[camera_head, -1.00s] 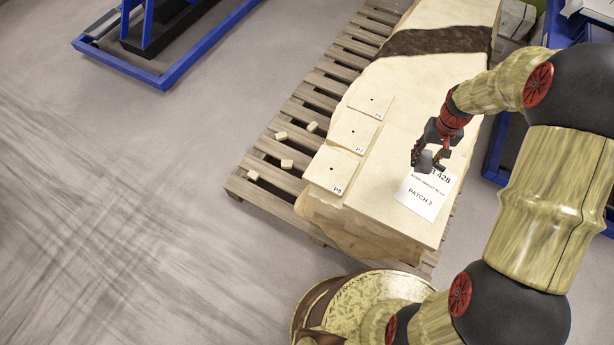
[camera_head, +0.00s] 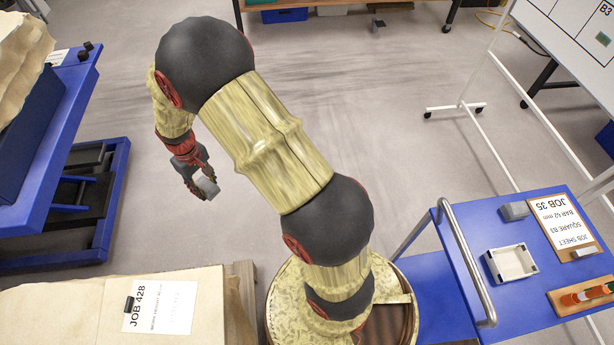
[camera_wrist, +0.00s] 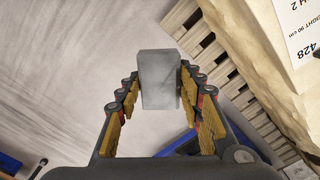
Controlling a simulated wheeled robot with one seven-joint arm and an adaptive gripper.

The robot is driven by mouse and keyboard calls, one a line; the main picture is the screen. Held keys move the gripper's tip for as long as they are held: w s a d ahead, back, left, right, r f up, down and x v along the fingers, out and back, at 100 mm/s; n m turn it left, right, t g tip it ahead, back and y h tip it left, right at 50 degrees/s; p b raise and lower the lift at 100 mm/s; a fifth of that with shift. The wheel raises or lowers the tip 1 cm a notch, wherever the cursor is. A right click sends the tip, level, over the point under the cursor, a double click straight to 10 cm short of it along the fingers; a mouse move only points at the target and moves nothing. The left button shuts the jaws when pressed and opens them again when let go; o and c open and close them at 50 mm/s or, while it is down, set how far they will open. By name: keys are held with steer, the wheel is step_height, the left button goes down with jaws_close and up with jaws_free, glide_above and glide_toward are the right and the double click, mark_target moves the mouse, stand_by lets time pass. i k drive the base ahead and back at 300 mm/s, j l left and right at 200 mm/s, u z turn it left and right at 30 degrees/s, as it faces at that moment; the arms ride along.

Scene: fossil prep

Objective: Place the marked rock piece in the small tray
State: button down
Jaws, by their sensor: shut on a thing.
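My gripper (camera_head: 203,187) hangs over open floor, left of the middle in the head view. It is shut on a plain grey block (camera_head: 208,187). The block shows between the two fingers in the wrist view (camera_wrist: 158,80), and no mark can be made out on it. I cannot tell whether it is the marked rock piece. The small tray (camera_head: 493,268), white and shallow, sits on the blue cart at the right, well apart from my gripper. It looks empty.
The blue cart (camera_head: 455,318) also bears a grey block (camera_head: 514,211), a job sheet (camera_head: 562,222) and a wooden holder with markers (camera_head: 566,305). A metal handle (camera_head: 466,262) runs along its near side. A pale slab (camera_head: 60,310) lies lower left; a blue bench stands left.

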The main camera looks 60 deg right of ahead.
mark_target(508, 264)
steer(key=k+j+z, duration=0.6)
steer(key=z, duration=0.2)
steer(key=k+l+u, duration=0.1)
steer(key=k, duration=0.3)
steer(key=k+l+u, duration=0.1)
steer(key=k, duration=0.35)
steer(key=k+l, duration=0.25)
steer(key=k, duration=0.2)
steer(key=u, duration=0.05)
